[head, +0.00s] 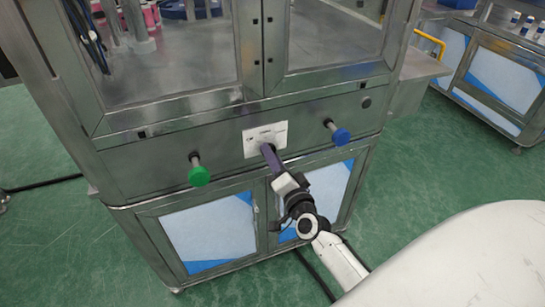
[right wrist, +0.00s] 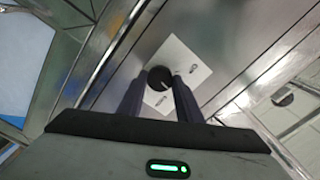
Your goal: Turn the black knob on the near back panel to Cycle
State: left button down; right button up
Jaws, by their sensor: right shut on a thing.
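The black knob (right wrist: 159,76) sits on a white plate (right wrist: 188,62) in the right wrist view. In the head view the white plate (head: 280,131) is on the metal panel of the machine, and the knob is mostly hidden behind my fingers. My right gripper (head: 267,149) reaches up to the plate from below. Its two fingers (right wrist: 159,78) stand on either side of the knob and are shut on it. Small marks show on the plate, but they are too small to read. My left gripper is not in view.
A green button (head: 199,176) sticks out left of the plate and a blue button (head: 340,136) to its right. Glazed doors are above the panel, and cabinet doors (head: 209,232) below. Another cabinet (head: 505,79) stands at the far right. Green floor lies around.

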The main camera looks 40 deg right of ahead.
jog(key=shift+m+b, duration=0.6)
jog(key=shift+m, duration=3.6)
jog(key=o, duration=1)
jog(key=shift+o, duration=0.2)
jog(key=v, duration=1)
jog(key=shift+s+b, duration=0.15)
jog(key=shift+b, duration=0.2)
